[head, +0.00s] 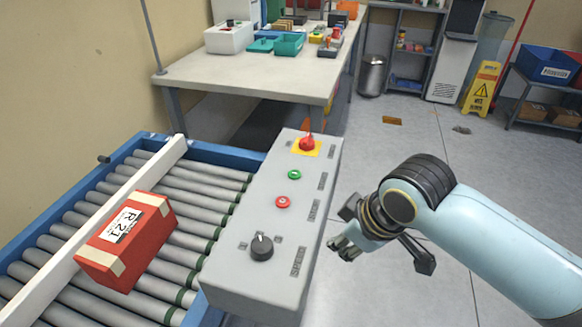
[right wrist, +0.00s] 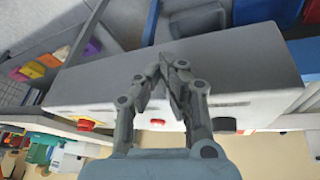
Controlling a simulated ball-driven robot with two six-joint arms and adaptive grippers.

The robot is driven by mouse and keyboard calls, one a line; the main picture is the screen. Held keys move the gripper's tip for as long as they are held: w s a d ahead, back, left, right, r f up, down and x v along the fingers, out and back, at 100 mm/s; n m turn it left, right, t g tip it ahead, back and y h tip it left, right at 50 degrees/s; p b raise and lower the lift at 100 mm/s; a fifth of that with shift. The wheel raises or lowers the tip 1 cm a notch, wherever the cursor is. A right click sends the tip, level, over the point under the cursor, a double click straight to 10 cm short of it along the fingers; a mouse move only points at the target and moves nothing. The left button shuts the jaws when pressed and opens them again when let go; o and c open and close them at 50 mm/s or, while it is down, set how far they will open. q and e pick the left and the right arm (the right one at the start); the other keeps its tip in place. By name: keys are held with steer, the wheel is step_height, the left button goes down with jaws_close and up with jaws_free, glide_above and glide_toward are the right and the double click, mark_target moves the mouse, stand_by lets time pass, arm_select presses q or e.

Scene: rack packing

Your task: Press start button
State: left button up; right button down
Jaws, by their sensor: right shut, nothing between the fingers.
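The grey control box (head: 240,215) stands beside the roller conveyor. The green button (head: 294,175) is on its sloped top, between a red mushroom button on a yellow plate (head: 307,145) and a flat red button (head: 283,202). A black rotary knob (head: 262,247) is nearest. My right gripper (head: 341,248) is shut and empty, to the right of the box and apart from the buttons. In the right wrist view its closed fingers (right wrist: 167,75) cover part of the box (right wrist: 260,70); the green button cannot be made out there. My left gripper is not in view.
A red box labelled R 21 (head: 125,240) lies on the rollers against a white bar (head: 95,228). A table (head: 240,75) with bins stands behind. A yellow floor sign (head: 481,87) is at the back right. The floor right of the box is open.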

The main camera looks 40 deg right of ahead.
steer(key=w+r+n, duration=0.1)
steer(key=w+r, duration=0.1)
steer(key=w, duration=0.1)
steer(key=w+r+n+t+y, duration=0.1)
steer(key=w+r+n, duration=0.1)
steer(key=w, duration=0.1)
steer(key=w+r+n+t, duration=0.1)
steer(key=w+r, duration=0.1)
steer(key=w, duration=0.1)
steer(key=shift+w+d+r+p, duration=0.2)
steer(key=shift+d+p, duration=0.05)
steer(key=shift+p, duration=0.1)
steer(key=w+d+r+n+t+y, duration=0.2)
steer(key=w+r+n, duration=0.3)
steer(key=w+r, duration=0.2)
steer(key=shift+w+r, duration=0.3)
steer(key=shift+w, duration=0.95)
steer(key=shift+f, duration=0.1)
